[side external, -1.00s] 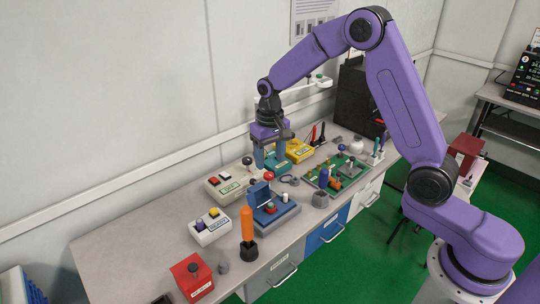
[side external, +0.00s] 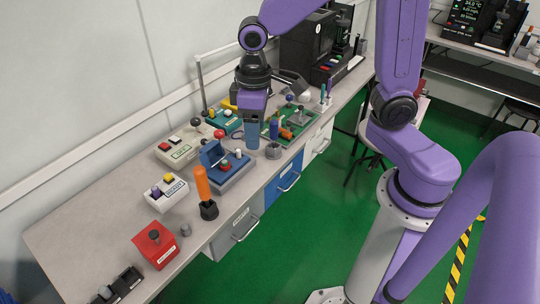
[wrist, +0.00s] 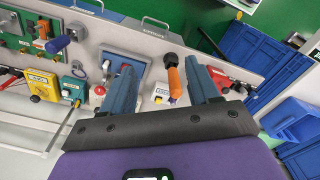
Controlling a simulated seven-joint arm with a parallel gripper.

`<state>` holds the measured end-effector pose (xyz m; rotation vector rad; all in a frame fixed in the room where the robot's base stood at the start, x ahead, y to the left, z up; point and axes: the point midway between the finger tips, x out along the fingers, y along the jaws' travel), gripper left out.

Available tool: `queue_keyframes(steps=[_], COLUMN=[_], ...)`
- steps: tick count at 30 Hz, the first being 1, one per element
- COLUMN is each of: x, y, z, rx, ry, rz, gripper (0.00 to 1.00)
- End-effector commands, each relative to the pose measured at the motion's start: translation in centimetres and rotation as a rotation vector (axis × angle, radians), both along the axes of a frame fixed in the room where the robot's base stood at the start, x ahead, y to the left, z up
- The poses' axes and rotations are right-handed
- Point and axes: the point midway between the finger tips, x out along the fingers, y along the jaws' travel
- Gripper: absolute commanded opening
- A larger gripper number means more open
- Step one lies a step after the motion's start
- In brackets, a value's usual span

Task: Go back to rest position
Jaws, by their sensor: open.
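My gripper (side external: 253,138) hangs with its blue fingers pointing down in the side external view. It appears over the bench near the front edge, to the right of the blue tester with an open lid (side external: 222,166). In the wrist view my gripper (wrist: 162,80) shows two blue fingers wide apart with nothing held between them. Beyond the fingers lie the orange-handled tool (wrist: 174,80) and part of the blue tester. The purple hand hides part of the bench behind it in the side external view.
The bench (side external: 85,230) holds a white box with red and black buttons (side external: 185,147), an orange-handled tool (side external: 203,185), a red box (side external: 155,245) and a green board (side external: 296,118). A black machine (side external: 307,50) stands at the back. Bare bench lies at the left.

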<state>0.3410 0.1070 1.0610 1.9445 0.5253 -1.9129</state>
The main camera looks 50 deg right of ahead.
Motion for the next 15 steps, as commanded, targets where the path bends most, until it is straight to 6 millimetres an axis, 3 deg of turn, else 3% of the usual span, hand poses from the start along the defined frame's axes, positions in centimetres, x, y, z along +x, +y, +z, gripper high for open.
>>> queue_keyframes(steps=[6, 15], x=[-6.7, -14.6], y=[-1.1, -3.9], z=[0.9, 1.2], rx=[0.004, 0.008], ry=[-0.005, -0.011], rz=[0.205, 0.463], gripper=[0.6, 0.6])
